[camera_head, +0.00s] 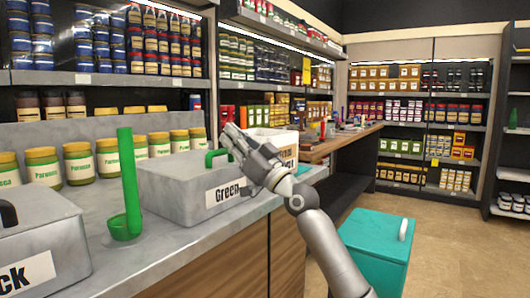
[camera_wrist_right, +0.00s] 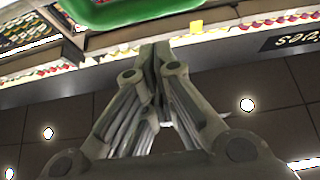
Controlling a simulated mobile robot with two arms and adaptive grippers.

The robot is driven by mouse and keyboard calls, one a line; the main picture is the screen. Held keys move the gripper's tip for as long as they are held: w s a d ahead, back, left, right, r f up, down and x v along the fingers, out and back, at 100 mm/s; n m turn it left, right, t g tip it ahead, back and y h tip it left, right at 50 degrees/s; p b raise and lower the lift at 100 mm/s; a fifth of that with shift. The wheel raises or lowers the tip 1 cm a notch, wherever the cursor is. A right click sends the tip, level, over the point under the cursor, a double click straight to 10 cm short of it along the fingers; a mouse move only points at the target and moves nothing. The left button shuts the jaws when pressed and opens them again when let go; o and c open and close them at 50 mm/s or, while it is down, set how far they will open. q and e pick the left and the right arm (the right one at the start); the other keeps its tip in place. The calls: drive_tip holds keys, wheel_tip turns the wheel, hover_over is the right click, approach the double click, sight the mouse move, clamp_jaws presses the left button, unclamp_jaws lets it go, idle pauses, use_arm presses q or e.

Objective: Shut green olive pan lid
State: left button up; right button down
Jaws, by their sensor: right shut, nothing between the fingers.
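The green olive pan (camera_head: 165,195) is a grey metal box on the counter, with a white label reading "Green", partly hidden by my arm. Its grey lid (camera_head: 180,168) looks flat on top of the pan; I see no clear gap. The lid has a green handle (camera_head: 212,157). My right gripper (camera_head: 228,132) is shut and empty, beside and slightly above the handle at its right. In the right wrist view, the shut fingertips (camera_wrist_right: 155,48) sit below a green surface, and part of an upside-down label (camera_wrist_right: 298,38) shows at right. My left gripper is out of view.
A green ladle (camera_head: 128,190) stands upright left of the pan. Another grey pan (camera_head: 40,235) is at the front left. Several Parmesan jars (camera_head: 78,163) line the counter behind. A teal bin (camera_head: 375,245) stands on the floor at right, with open floor beyond.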

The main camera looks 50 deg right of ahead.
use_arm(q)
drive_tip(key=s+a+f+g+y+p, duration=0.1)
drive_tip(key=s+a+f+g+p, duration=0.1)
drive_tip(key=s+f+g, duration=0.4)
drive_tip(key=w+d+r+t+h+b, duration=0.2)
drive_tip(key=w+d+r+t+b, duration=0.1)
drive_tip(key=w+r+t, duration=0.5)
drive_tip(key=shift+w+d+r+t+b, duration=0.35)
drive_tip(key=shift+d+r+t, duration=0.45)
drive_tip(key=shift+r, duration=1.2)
use_arm(e)
drive_tip(key=s+r+v, duration=0.1)
drive_tip(key=v, duration=0.8)
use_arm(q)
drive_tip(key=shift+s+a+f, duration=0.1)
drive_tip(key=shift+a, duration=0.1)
use_arm(e)
drive_tip(key=shift+s, duration=0.2)
